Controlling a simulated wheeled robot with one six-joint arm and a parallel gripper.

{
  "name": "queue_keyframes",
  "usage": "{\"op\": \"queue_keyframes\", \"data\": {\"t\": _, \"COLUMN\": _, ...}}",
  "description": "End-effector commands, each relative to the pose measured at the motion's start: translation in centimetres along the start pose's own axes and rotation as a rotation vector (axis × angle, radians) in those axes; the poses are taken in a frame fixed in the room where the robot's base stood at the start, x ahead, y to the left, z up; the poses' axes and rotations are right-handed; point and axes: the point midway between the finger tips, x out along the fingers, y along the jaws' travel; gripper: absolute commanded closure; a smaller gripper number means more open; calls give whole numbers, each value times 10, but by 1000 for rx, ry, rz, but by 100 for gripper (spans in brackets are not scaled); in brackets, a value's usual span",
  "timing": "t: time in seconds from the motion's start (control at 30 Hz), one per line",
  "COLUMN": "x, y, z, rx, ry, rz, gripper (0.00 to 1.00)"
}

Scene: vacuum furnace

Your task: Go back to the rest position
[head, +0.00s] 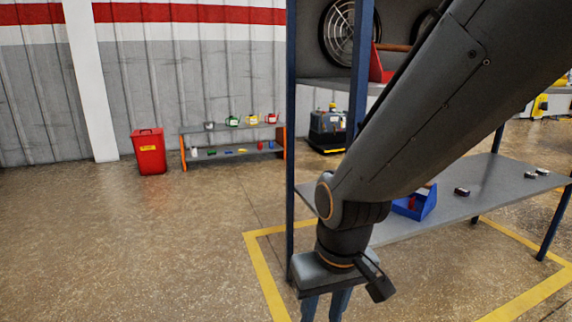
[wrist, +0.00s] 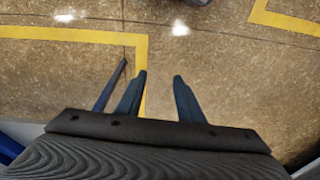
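My gripper (head: 326,306) hangs from the wrist at the bottom of the head view, with its blue fingers pointing down and partly cut off by the frame edge. In the wrist view my gripper (wrist: 159,78) shows two dark blue fingers apart, with only bare floor between and below them. It holds nothing. My arm reaches in from the upper right of the head view and hides part of the workbench behind it.
A grey workbench (head: 470,185) with blue posts stands close behind my arm. A blue bin (head: 416,206) and small parts sit on it. Yellow tape (head: 262,270) marks the floor. A red bin (head: 149,152) and low shelf (head: 232,129) stand far back. Floor at left is clear.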

Motion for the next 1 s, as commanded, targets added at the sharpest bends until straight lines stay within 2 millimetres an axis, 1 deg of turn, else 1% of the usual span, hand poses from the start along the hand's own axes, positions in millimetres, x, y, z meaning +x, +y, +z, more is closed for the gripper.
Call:
{"op": "queue_keyframes", "data": {"t": 0.03, "x": -3, "y": -16, "z": 5, "rx": -38, "ry": -10, "rz": -10, "gripper": 66}}
{"op": "queue_keyframes", "data": {"t": 0.1, "x": -5, "y": -32, "z": 11, "rx": -76, "ry": -24, "rz": -21, "gripper": 66}}
{"op": "queue_keyframes", "data": {"t": 0.2, "x": -9, "y": -50, "z": 20, "rx": -119, "ry": -41, "rz": -32, "gripper": 66}}
{"op": "queue_keyframes", "data": {"t": 0.4, "x": -14, "y": -77, "z": 35, "rx": -189, "ry": -70, "rz": -50, "gripper": 66}}
{"op": "queue_keyframes", "data": {"t": 0.63, "x": -21, "y": -102, "z": 53, "rx": -257, "ry": -97, "rz": -66, "gripper": 66}}
{"op": "queue_keyframes", "data": {"t": 1.0, "x": -52, "y": -84, "z": 48, "rx": -194, "ry": -98, "rz": -50, "gripper": 66}}
